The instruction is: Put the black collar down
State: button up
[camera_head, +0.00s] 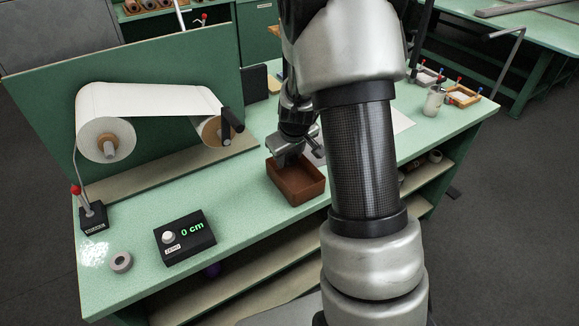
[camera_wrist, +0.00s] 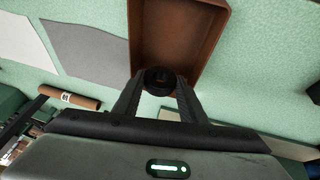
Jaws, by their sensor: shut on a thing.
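In the wrist view, the black collar (camera_wrist: 160,80) is a small dark ring held between the fingertips of my gripper (camera_wrist: 159,88). The gripper is shut on it. Behind the collar is the open brown tray (camera_wrist: 222,40), and the collar overlaps its near end in the picture; I cannot tell how high above it the collar is. In the head view my gripper (camera_head: 291,150) is at the back left edge of the brown tray (camera_head: 300,192). The collar is not visible there, and my arm hides part of the bench.
The green bench (camera_head: 235,185) carries a paper roll (camera_head: 105,139) on a stand, a display box (camera_head: 185,238) reading "0 cm", a grey ring (camera_head: 121,261) and a red-knobbed lever (camera_head: 92,215). A cup (camera_head: 434,101) stands at right. Bench surface left of the tray is clear.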

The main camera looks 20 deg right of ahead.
aim_at(289, 165)
jog(key=shift+f, duration=1.8)
jog(key=shift+f, duration=0.1)
jog(key=shift+f+b, duration=0.15)
jog(key=shift+b, duration=0.25)
jog(key=o, duration=0.8)
